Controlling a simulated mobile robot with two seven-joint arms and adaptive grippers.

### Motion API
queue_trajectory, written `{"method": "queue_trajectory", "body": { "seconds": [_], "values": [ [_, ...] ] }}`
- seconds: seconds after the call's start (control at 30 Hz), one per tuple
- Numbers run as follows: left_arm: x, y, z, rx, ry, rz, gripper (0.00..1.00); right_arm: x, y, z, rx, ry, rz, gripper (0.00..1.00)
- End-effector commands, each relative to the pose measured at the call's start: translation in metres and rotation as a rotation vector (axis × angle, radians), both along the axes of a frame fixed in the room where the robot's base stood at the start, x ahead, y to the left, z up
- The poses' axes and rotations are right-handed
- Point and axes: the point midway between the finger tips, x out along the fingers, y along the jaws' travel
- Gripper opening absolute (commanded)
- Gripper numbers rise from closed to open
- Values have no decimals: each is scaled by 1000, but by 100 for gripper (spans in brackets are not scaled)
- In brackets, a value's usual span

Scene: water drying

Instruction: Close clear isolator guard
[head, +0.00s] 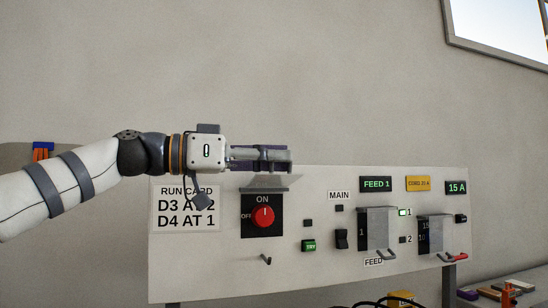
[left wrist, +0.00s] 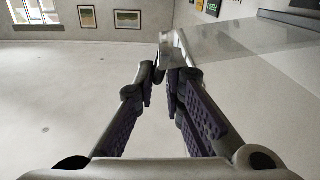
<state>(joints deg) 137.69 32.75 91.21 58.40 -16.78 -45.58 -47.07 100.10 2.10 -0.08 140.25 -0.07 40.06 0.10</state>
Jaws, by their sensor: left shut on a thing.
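The clear isolator guard (head: 265,183) is a see-through grey flap at the top of the isolator, standing out above the red rotary knob (head: 263,216). The knob sits on a black plate marked ON and OFF, with its white mark pointing up at ON. My left gripper (head: 284,158) reaches in from the left, level, just above the guard and the panel's top edge. It is shut on the guard; in the left wrist view its purple-padded fingers (left wrist: 172,82) close together at a clear edge of the guard (left wrist: 178,46). The exact contact is partly hidden. My right gripper is not in view.
The white panel (head: 330,275) also carries a run card (head: 186,218), a small hook (head: 265,259), a black MAIN switch (head: 341,239) and two grey feed covers (head: 378,229) (head: 431,234) at the right. Black cables lie below. The wall area above the panel is clear.

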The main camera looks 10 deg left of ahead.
Motion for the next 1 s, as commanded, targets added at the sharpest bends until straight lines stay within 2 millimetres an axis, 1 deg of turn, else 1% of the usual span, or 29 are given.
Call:
{"method": "queue_trajectory", "body": {
  "seconds": [0.27, 0.7, 0.9, 1.0],
  "values": [
    [-3, -3, -12, 28, -55, -6, 0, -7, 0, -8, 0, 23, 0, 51],
    [-11, -7, -51, 149, -341, -10, 0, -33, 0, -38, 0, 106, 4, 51],
    [-13, -8, -62, 195, -453, -11, 0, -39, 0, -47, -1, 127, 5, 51],
    [-13, -8, -66, 194, -449, -11, 0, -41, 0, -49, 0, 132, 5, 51]
  ]
}}
